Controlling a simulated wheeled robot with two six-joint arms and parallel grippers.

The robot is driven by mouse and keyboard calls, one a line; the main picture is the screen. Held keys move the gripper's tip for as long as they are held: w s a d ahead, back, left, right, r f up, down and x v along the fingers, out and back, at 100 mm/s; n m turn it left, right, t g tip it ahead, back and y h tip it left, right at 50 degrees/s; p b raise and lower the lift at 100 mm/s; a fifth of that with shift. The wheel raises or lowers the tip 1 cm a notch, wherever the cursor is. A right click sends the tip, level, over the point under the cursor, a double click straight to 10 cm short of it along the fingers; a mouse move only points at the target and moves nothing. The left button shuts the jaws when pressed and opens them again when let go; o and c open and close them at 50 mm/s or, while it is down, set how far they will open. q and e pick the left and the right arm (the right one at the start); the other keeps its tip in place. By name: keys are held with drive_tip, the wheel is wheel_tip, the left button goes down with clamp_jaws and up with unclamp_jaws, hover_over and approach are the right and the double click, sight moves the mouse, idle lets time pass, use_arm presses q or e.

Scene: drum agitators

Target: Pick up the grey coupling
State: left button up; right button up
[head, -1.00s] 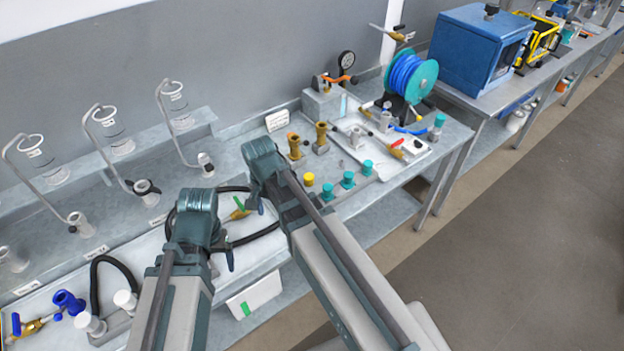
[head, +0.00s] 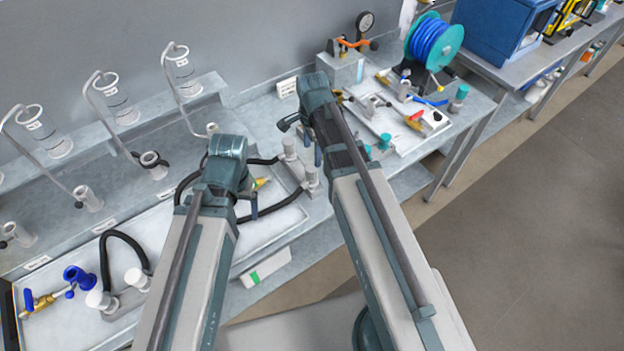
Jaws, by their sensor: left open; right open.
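I cannot single out the grey coupling with certainty. Small grey metal fittings (head: 371,104) lie on the white tray (head: 436,131) at right, and pale grey fittings (head: 290,146) stand by the black hose, just below my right gripper. My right gripper (head: 302,139) is open and empty over the bench between the hose and the tray; its arm hides part of the bench behind. My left gripper (head: 246,200) is open above the hose tray (head: 180,240), with its fingers partly hidden by its own wrist.
A blue hose reel (head: 432,42) and a pressure gauge (head: 365,21) stand at the back right. Glass cylinders (head: 118,108) on bent tubes line the wall at left. A blue valve (head: 80,277) and black hose (head: 125,240) lie front left. The bench's front edge drops to the floor.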

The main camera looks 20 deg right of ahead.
sight(311, 167)
use_arm(q)
drive_tip(key=shift+f+b, duration=4.75)
drive_tip(key=shift+f, duration=0.55)
use_arm(e)
drive_tip(key=shift+s+a+f, duration=0.1)
drive_tip(key=shift+f, duration=2.55)
drive_tip(key=shift+a+f, duration=0.1)
drive_tip(key=shift+f, duration=2.55)
use_arm(q)
drive_tip(key=shift+r, duration=0.1)
use_arm(e)
drive_tip(key=shift+r, duration=0.1)
clamp_jaws()
